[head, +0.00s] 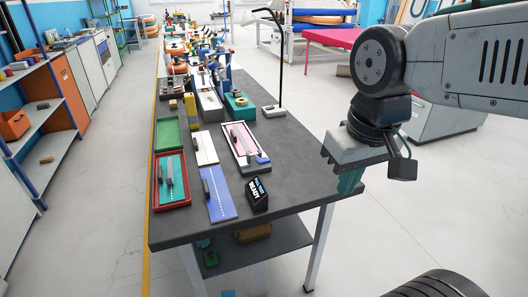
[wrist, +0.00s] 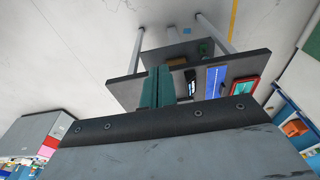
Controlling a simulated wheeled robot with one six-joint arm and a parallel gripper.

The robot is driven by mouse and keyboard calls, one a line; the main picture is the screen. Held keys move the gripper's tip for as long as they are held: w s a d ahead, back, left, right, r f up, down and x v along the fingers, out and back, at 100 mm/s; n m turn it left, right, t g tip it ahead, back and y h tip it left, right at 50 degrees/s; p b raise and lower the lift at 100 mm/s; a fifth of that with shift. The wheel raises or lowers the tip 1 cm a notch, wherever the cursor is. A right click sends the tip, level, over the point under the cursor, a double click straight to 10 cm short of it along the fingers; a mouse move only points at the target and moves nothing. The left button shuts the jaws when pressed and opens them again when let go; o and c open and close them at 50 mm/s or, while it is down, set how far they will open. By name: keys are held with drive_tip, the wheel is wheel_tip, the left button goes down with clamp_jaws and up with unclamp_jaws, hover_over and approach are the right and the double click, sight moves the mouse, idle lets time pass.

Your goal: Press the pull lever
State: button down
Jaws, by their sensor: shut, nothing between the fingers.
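Several boards with small upright parts lie on the dark table (head: 270,190); I cannot tell for certain which part is the pull lever. A white-framed pink board (head: 243,142) carries a dark upright block. A red tray (head: 171,181) holds a teal board with grey upright pieces. A blue board (head: 218,193) with a row of pale marks lies at the near edge and also shows in the wrist view (wrist: 214,82). My gripper (head: 350,182) has teal fingers, shut and empty, beside the table's right edge, apart from the boards. The fingers also show in the wrist view (wrist: 157,88).
A black display reading "READY" (head: 257,193) stands at the table's near right. A green tray (head: 168,134) and a lamp (head: 275,110) stand farther back, with many items beyond. The table's right front is bare. Shelves (head: 40,120) line the left; open floor lies right.

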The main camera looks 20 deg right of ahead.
drive_tip(key=w+a+f+t, duration=0.1)
drive_tip(key=w, duration=1.4)
drive_tip(key=w+a+f+t, duration=0.1)
drive_tip(key=w+a+t, duration=0.1)
drive_tip(key=w, duration=1.3)
drive_tip(key=shift+w, duration=0.25)
drive_tip(key=shift+a+f, duration=0.1)
hover_over(261, 159)
wheel_tip(261, 159, down, 9)
drive_tip(key=shift+s+r, duration=0.1)
drive_tip(key=f, duration=0.1)
drive_tip(key=s+f, duration=0.1)
drive_tip(key=f, duration=0.1)
drive_tip(key=shift+f, duration=0.1)
drive_tip(key=shift+s+f, duration=0.1)
drive_tip(key=shift+f, duration=0.25)
